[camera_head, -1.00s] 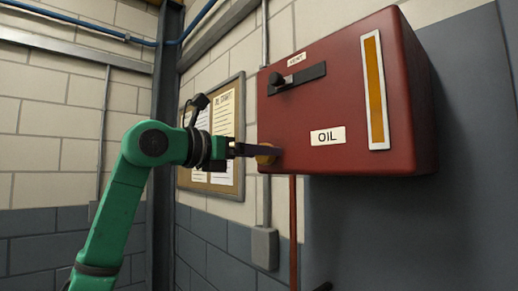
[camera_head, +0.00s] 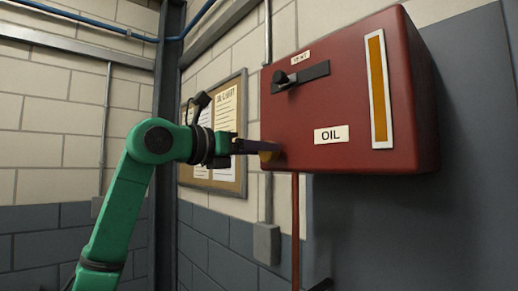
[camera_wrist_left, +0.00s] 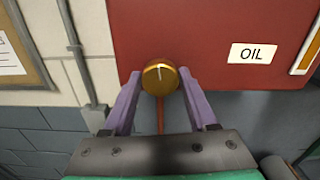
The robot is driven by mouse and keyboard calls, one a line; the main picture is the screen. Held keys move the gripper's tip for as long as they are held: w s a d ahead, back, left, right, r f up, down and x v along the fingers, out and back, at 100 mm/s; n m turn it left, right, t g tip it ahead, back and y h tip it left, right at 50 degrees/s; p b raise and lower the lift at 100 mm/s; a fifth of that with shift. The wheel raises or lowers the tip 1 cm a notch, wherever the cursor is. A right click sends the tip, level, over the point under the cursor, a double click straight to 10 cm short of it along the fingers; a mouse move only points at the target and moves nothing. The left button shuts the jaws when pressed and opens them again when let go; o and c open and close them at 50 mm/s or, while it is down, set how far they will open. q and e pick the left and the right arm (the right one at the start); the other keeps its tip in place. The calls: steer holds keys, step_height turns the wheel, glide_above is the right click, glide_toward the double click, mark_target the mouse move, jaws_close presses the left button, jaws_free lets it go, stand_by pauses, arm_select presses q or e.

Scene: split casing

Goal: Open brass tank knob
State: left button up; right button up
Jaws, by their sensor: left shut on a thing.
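The brass knob (camera_head: 268,154) sits at the lower left of the red oil tank's front (camera_head: 350,100). It also shows in the left wrist view (camera_wrist_left: 160,77), with a pale line on its face that stands nearly upright. My left gripper (camera_head: 262,148) reaches the knob from the left. In the left wrist view its two purple fingers (camera_wrist_left: 159,80) stand on either side of the knob, shut on it. The near finger hides part of the knob in the head view. My right gripper is not clearly seen.
A black handle in a dark slot (camera_head: 310,74) is on the tank's upper left. An amber gauge strip (camera_head: 379,90) is on its right. A red pipe (camera_head: 295,230) runs down below the tank. A notice board (camera_head: 240,130) hangs on the wall behind my arm.

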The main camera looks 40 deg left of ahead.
arm_select(q)
steer(key=n+p, duration=0.1)
steer(key=n, duration=0.4)
steer(key=n+p, duration=0.1)
steer(key=n, duration=0.4)
steer(key=n+p, duration=0.1)
steer(key=n, duration=0.5)
steer(key=shift+a+f, duration=0.2)
steer(key=shift+a, duration=0.05)
steer(key=shift+n, duration=0.3)
steer(key=o, duration=1.4)
steer(key=shift+w, duration=0.1)
steer(key=shift+c, duration=0.2)
